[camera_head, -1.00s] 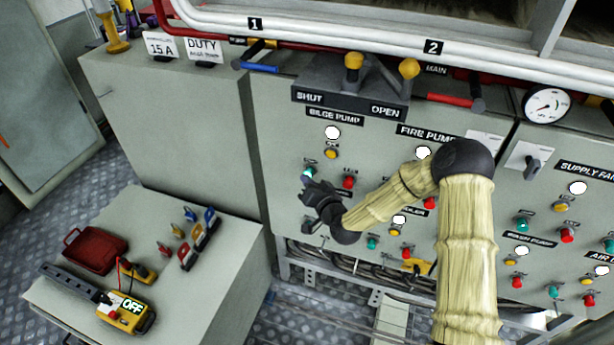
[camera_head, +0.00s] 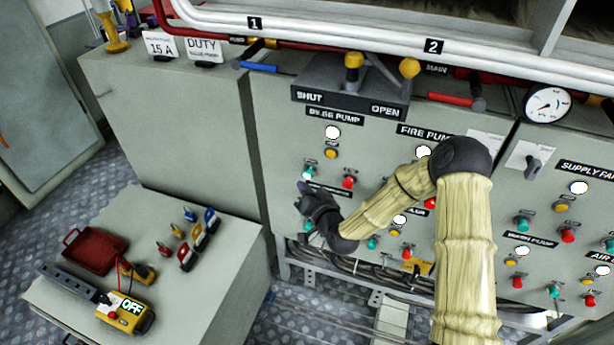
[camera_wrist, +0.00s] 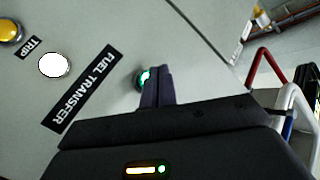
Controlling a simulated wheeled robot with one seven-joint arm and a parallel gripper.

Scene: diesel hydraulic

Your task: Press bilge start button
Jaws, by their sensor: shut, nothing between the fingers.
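The bilge pump group on the grey panel has a label (camera_head: 335,116), a white lamp (camera_head: 333,132), a yellow lamp (camera_head: 331,153), a green button (camera_head: 307,172) at lower left and a red button (camera_head: 348,182) at lower right. My gripper (camera_head: 304,188) is shut and empty, just below the green button in the head view. The green button's face shows clear there. In the wrist view the fingertips (camera_wrist: 157,70) partly cover the same green button (camera_wrist: 142,79). I cannot tell whether they touch it.
The fuel transfer label (camera_wrist: 82,88) and its white lamp (camera_wrist: 54,65) lie beside the fingers in the wrist view. More buttons fill the panel to the right. A low cabinet at left holds a red tray (camera_head: 95,250) and a yellow meter (camera_head: 126,313).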

